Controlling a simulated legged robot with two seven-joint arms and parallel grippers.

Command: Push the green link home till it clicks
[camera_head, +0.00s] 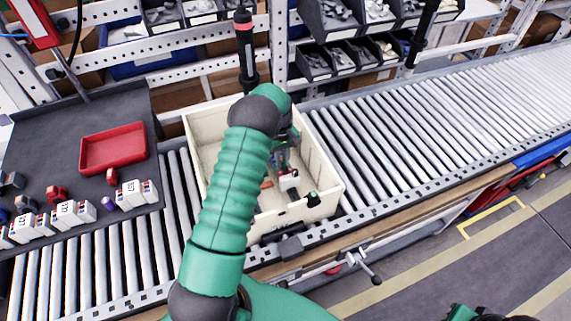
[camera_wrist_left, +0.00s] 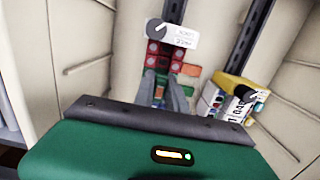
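My left arm reaches down into the cream crate (camera_head: 330,190); the arm hides part of its inside. In the left wrist view my left gripper (camera_wrist_left: 163,84) has its two grey fingers a little apart, at a red and dark block (camera_wrist_left: 155,56) with a white label, on a dark rail. Small green and orange pieces (camera_wrist_left: 190,78) show just right of the fingertips. Something small lies between the fingers; I cannot tell whether it is the green link or whether it is gripped. In the head view the arm largely covers this gripper.
A yellow and white device (camera_wrist_left: 232,95) sits on a second rail on the right. The crate stands on a roller conveyor (camera_head: 430,120). A dark table on the left holds a red tray (camera_head: 112,148) and several white-and-red modules (camera_head: 72,213). A dark tool (camera_head: 246,55) hangs behind the crate.

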